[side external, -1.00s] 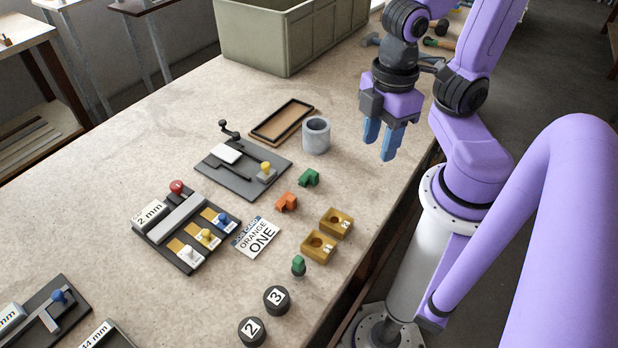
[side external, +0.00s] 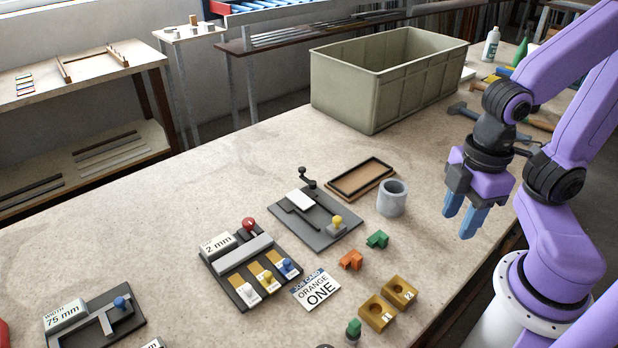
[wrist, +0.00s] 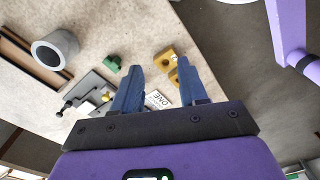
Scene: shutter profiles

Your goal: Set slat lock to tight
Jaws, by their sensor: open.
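No readable label marks the slat lock, so I cannot tell which control it is. A dark plate (side external: 322,226) carries a white block, a black crank (side external: 306,177) and a yellow knob (side external: 337,221). Nearer, a "2 mm" panel (side external: 236,285) has a red knob (side external: 249,224) and white, yellow and blue knobs in a row; their small labels are unreadable. My gripper (side external: 464,218) is open and empty, raised at the right side of the bench, apart from both fixtures. In the wrist view its two blue fingers (wrist: 160,68) are spread, partly hiding the fixtures beyond.
An "ORANGE ONE" card (side external: 316,289) is beside the panel. A large bin (side external: 345,100) stands behind. A "75 mm" fixture (side external: 95,325) is front left.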

